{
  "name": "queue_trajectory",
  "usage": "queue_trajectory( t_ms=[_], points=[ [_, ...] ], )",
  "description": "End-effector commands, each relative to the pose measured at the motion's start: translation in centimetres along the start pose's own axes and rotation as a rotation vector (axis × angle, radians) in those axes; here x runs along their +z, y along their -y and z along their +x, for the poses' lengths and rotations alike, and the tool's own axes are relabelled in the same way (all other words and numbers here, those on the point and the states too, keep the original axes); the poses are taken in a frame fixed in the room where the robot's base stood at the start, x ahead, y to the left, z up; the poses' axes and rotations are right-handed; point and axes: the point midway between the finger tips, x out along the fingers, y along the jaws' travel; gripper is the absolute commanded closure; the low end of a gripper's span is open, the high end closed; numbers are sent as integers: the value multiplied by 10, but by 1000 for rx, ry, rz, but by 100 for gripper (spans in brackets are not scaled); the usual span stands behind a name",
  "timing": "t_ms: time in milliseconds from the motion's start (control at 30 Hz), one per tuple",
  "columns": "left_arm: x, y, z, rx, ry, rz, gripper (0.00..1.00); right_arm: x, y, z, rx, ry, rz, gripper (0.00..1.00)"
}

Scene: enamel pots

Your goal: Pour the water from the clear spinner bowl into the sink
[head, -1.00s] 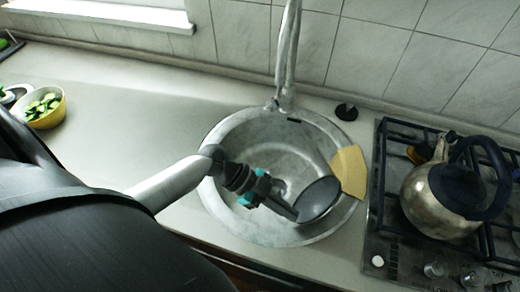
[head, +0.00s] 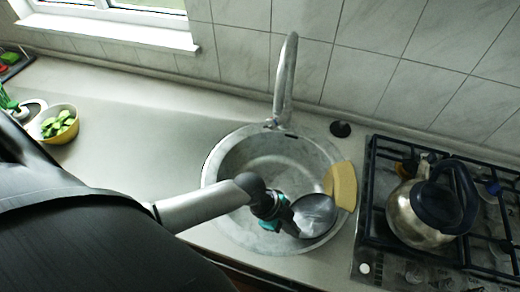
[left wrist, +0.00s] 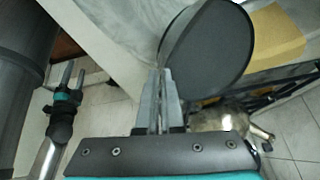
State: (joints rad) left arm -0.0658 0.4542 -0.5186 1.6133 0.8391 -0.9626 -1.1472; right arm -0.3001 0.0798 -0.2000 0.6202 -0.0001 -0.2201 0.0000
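The bowl (head: 316,212) looks smoky grey and see-through in the head view, with a pale patch inside. It is tilted over the front right part of the round metal sink (head: 232,165). My left gripper (head: 291,221) is shut on its rim from the left. In the left wrist view the bowl (left wrist: 208,52) is a dark grey disc, its edge between the fingers (left wrist: 160,105). I cannot make out water or a stream. My right gripper (left wrist: 70,80) shows at the left of that view, fingers apart and empty, away from the bowl.
A tan board (head: 342,186) lies on the sink's right rim, close to the bowl. The faucet (head: 285,85) rises behind the sink. A kettle (head: 415,222) stands on the gas stove (head: 375,165) at right. A yellow bowl of green slices (head: 62,132) is at far left. The counter between is clear.

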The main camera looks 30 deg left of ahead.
Motion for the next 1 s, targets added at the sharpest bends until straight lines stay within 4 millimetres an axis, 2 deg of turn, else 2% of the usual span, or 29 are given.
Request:
queue_trajectory(
  t_ms=[33, 200, 533, 833, 1000],
  points=[
    [-6, 2, -4, -4, 12, 5, 100, -1, 0, -9, 0, 0, 0, 41],
    [-13, 1, -4, -10, 63, 14, 100, -2, 0, -24, 0, 0, 0, 41],
    [-22, -2, 6, -24, 203, 39, 100, -4, -1, -46, 0, 0, 0, 41],
    [-27, -4, 18, -38, 341, 63, 100, -4, 0, -42, 0, 0, 0, 41],
    [-32, -5, 19, -48, 426, 78, 100, -4, 0, -42, 0, 0, 0, 41]
  ],
)
